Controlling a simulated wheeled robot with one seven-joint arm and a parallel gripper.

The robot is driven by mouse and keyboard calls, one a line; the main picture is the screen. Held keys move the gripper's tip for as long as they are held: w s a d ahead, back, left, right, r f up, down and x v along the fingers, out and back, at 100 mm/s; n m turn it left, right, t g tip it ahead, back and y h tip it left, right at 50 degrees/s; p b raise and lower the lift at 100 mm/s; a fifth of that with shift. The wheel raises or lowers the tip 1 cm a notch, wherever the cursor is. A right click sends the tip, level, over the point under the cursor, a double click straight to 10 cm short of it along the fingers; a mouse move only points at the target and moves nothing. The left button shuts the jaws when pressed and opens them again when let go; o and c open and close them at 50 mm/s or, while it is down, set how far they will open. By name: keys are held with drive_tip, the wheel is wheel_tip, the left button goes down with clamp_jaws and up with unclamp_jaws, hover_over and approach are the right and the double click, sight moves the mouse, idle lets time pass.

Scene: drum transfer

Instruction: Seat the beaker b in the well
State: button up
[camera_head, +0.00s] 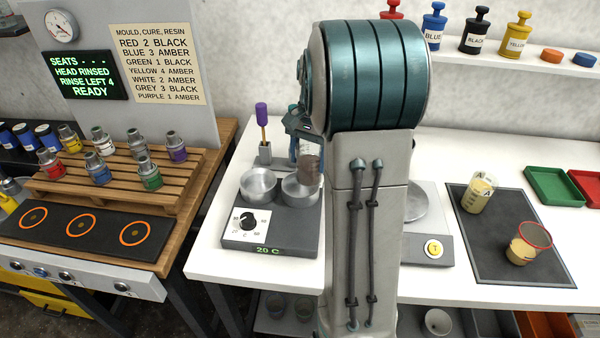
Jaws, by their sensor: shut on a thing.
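My gripper (305,146) points down and is shut on a clear beaker (309,168) with brownish contents. No letter can be read on this beaker, so I cannot tell from its marking that it is b. It is upright over the right metal well (298,190) of a grey heating unit (270,239); its lower end overlaps the well's back rim in this view, and I cannot tell whether it touches. The left well (258,187) looks empty. My arm hides the area right of the unit.
A purple-handled tool (262,120) stands in a holder behind the wells. A scale (430,250) is partly behind my arm.

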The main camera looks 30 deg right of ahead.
sight(300, 174)
drive_tip(key=shift+w+a+f, duration=0.2)
drive_tip(key=shift+a+f, duration=0.2)
drive_tip(key=shift+a, duration=0.1)
drive_tip(key=shift+w+a+f, duration=0.2)
drive_tip(key=shift+a+f, duration=0.15)
drive_tip(key=shift+a, duration=0.15)
drive_tip(key=shift+f+p, duration=0.3)
drive_tip(key=shift+f, duration=1.55)
drive_tip(key=shift+f, duration=0.15)
drive_tip(key=o, duration=1.1)
